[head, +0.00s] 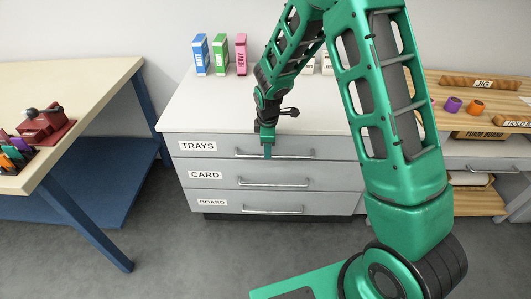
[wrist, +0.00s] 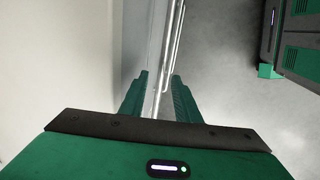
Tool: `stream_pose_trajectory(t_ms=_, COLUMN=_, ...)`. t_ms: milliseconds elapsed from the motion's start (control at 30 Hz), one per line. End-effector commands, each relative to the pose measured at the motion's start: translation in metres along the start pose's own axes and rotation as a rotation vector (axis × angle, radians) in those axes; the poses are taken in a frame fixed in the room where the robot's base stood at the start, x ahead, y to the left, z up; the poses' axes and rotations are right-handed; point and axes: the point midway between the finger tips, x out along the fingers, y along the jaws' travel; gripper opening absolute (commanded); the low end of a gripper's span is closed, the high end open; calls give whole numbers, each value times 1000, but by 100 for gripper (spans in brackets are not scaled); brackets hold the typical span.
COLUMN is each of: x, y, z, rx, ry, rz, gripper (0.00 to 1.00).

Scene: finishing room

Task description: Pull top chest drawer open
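The grey chest has a top drawer (head: 218,147) labelled TRAYS, and its front looks flush with the drawers below. Its metal bar handle (head: 295,155) runs along the lower part of the front. My gripper (head: 267,152) is at the left part of this handle, pointing at the drawer front. In the wrist view the two green fingers (wrist: 160,80) stand apart, one on each side of the handle bar (wrist: 170,62). A gap shows between them, and I see no clear grip on the bar. The exact contact at the fingertips is hard to tell.
Below are the CARD drawer (head: 224,175) and BOARD drawer (head: 222,200), both looking shut. Coloured boxes (head: 220,54) stand on the chest top. A workbench (head: 85,90) with blue legs stands left, a wooden shelf unit (head: 510,90) right. The floor before the chest shows free room.

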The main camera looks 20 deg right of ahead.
Motion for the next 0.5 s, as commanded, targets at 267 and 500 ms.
stream_pose_trajectory(t_ms=267, x=24, y=0, z=0, rx=1, ry=0, rz=0, gripper=30)
stream_pose_trajectory(t_ms=500, x=26, y=0, z=0, rx=1, ry=1, rz=0, gripper=30)
